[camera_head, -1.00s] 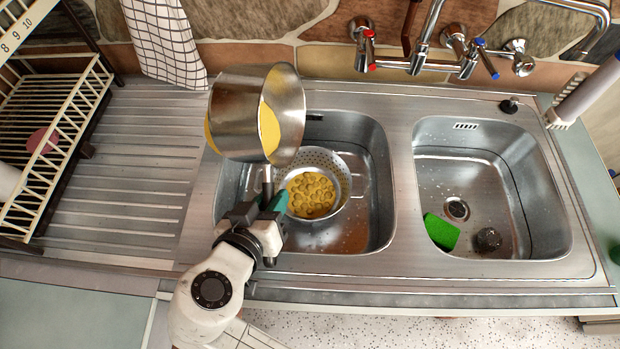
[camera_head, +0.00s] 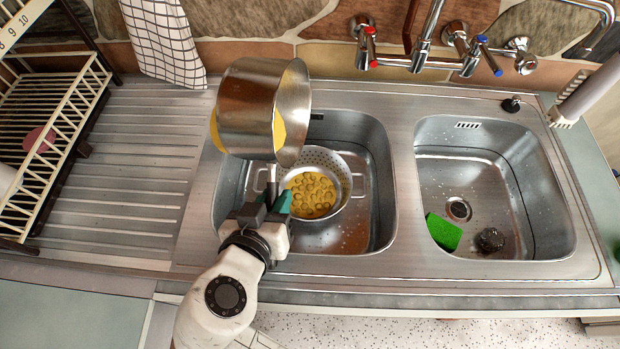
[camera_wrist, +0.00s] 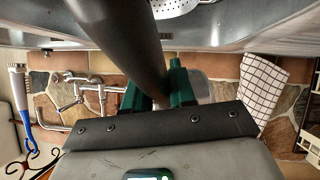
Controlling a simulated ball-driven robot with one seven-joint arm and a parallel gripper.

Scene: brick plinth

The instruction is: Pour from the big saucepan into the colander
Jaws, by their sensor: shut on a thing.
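The big saucepan (camera_head: 248,108) is steel and hangs tilted above the left sink basin, its mouth turned to the right. Yellow shows inside its mouth and also at its lower left edge; I cannot tell what the latter is. My gripper (camera_head: 272,202) is shut on its handle, which shows dark between the green fingers (camera_wrist: 158,92) in the wrist view. The perforated steel colander (camera_head: 345,180) stands in the left basin, right of and below the pan, with several round yellow pieces in it. Its left part is hidden by pan and gripper. In the wrist view, a bit of the colander (camera_wrist: 176,8) shows at the top.
The right basin (camera_head: 500,190) holds a green sponge (camera_head: 443,232) and a dark scourer (camera_head: 490,239). Taps (camera_head: 425,60) stand along the back wall. A dish rack (camera_head: 50,130) is at the left, beside the bare ribbed drainer (camera_head: 130,170). A checked cloth (camera_head: 165,40) hangs behind.

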